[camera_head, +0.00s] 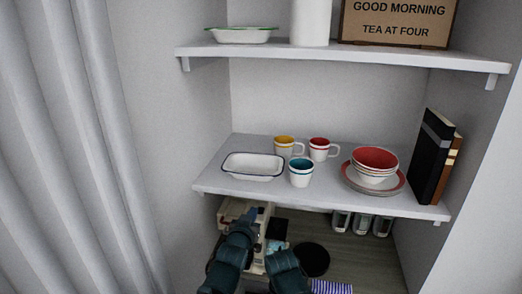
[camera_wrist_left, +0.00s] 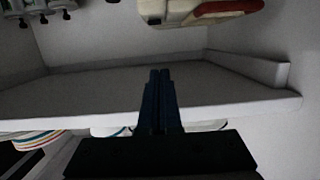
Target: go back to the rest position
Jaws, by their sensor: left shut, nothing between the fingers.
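My left gripper (camera_head: 253,212) is dark blue and shut, with nothing between its fingers. In the head view it is in front of the lower part of the alcove, just below the front edge of the middle shelf (camera_head: 330,199). In the left wrist view its closed fingers (camera_wrist_left: 160,73) stand together against a pale shelf (camera_wrist_left: 230,98). In the head view, parts of my arm hide some of the things on the lowest level. My right gripper does not show in either view.
The middle shelf holds a white dish (camera_head: 253,176), a yellow mug (camera_head: 284,140), a red mug (camera_head: 319,143), a teal mug (camera_head: 301,179), red bowls (camera_head: 375,157) on plates, and dark books (camera_head: 430,155). Below are a cream appliance (camera_head: 231,211), a black disc (camera_head: 313,260) and jars (camera_head: 361,223). A curtain (camera_head: 60,150) hangs left.

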